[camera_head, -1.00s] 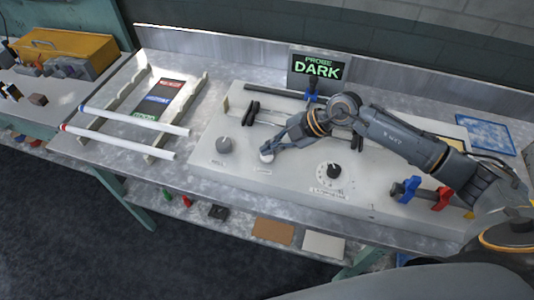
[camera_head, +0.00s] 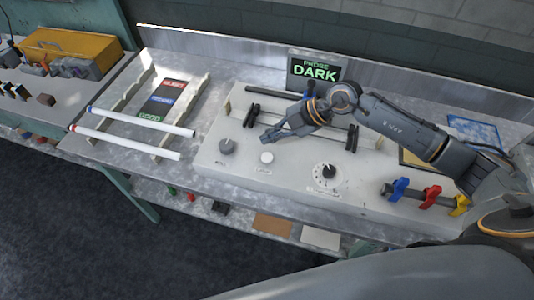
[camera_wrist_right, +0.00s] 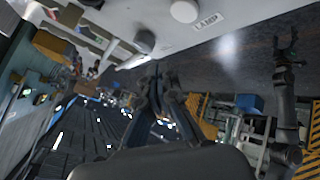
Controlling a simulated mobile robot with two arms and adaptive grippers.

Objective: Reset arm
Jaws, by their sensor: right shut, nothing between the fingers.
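My right gripper (camera_head: 268,138) is shut and empty. It hangs above the grey-white console (camera_head: 290,182), just behind the round white lamp button (camera_head: 267,157), which shows uncovered. In the right wrist view its fingers (camera_wrist_right: 162,92) are together, and the white button (camera_wrist_right: 184,10) and the LAMP label (camera_wrist_right: 206,22) show at the top. My left gripper is outside the head view; a dark gripper with spread fingers (camera_wrist_right: 287,42), apparently my left one, shows at the right of the wrist view.
A grey knob (camera_head: 227,146), a black dial (camera_head: 328,171) and blue, red and yellow clamps (camera_head: 430,195) stand on the console. Two white tubes (camera_head: 130,140) lie on a rack at left. A screen (camera_head: 313,73) reads PROBE DARK.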

